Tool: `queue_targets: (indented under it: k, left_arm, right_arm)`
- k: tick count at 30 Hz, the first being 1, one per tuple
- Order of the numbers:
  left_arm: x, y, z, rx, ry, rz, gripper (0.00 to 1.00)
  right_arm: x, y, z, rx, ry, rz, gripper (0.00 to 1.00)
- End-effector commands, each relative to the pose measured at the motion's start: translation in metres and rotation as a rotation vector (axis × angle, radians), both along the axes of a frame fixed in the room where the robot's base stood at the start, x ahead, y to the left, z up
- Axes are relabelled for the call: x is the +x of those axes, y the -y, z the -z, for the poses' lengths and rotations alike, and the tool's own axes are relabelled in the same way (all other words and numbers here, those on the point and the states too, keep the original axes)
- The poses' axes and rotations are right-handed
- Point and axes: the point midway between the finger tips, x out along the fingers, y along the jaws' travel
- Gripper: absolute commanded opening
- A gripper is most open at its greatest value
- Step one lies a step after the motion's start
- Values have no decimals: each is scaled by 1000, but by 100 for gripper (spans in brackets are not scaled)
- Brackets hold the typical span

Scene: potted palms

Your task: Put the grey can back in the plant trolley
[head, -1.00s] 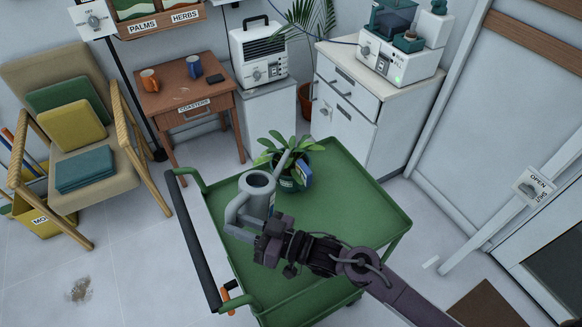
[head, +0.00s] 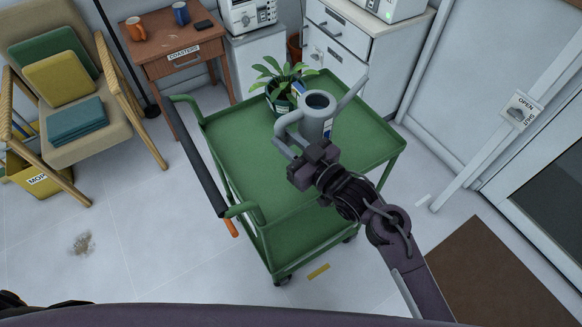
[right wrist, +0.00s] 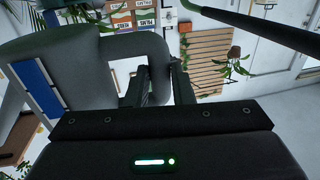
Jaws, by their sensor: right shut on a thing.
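The grey can (head: 318,104) is a watering can with a long spout pointing up to the right and a looped handle on its left. My right gripper (head: 300,156) is shut on its handle, which also shows between the fingers in the right wrist view (right wrist: 162,80). The can appears upright over the green plant trolley (head: 262,190). I cannot tell whether its base touches the tray, as my gripper partly covers it. My left gripper is not in view.
A potted plant (head: 283,92) stands on the trolley just left of the can. The tray's front left is bare. A wooden side table (head: 170,62), a white cabinet (head: 345,60) and a chair (head: 65,115) stand behind and to the left.

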Motion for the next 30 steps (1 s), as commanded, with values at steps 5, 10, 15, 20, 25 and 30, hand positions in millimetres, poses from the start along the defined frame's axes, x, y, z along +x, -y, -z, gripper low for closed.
queue_targets:
  k: [5, 10, 15, 20, 25, 30]
  left_arm:
    - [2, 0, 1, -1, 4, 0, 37]
    - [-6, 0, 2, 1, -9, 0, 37]
    - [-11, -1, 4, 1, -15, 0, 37]
    - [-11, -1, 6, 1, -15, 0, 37]
    - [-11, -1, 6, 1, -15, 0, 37]
    - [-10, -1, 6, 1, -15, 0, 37]
  right_arm:
    - [0, 0, 45, 1, 0, 0, 0]
    - [0, -1, 69, 2, 3, -1, 0]
    - [0, -1, 84, 2, 2, -1, 0]
    - [0, -1, 107, 2, 2, -2, 0]
    - [0, -1, 112, 2, 5, -2, 0]
    - [0, -1, 112, 2, 5, -2, 0]
